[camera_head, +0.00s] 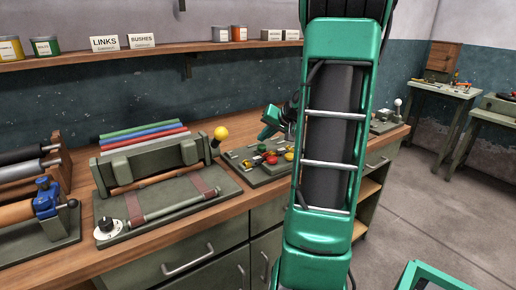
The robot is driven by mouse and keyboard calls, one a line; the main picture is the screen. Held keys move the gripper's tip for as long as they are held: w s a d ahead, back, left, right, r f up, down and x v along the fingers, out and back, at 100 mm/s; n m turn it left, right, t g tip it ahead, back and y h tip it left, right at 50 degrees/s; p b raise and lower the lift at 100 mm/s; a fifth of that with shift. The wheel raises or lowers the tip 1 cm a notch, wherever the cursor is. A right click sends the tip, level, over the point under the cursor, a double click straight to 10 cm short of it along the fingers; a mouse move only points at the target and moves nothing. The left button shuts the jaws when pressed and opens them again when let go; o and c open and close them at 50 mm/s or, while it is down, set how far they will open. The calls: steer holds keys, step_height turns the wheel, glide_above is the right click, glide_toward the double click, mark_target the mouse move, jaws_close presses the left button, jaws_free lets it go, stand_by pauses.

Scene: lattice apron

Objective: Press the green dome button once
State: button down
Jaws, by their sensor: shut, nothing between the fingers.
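A control panel (236,160) lies on the workbench, partly behind my arm. My gripper (264,136) shows small at the end of my teal arm, above the back of the panel, and looks shut and empty. My arm hides the panel's right part. The exact gap is too small to judge.
Yellow knobs (247,163) sit near the button. Left of the panel stands a fixture with a yellow ball-topped lever (220,133) and a white dial (106,227). A wall shelf (150,53) with jars runs above. Open floor (430,185) lies right.

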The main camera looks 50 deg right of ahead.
mark_target(264, 147)
steer(key=shift+f, duration=0.15)
steer(key=shift+s+f, duration=0.15)
steer(key=shift+f, duration=0.1)
steer(key=shift+f, duration=0.95)
stand_by(1.1)
steer(key=shift+r, duration=1.4)
steer(key=shift+r, duration=2.5)
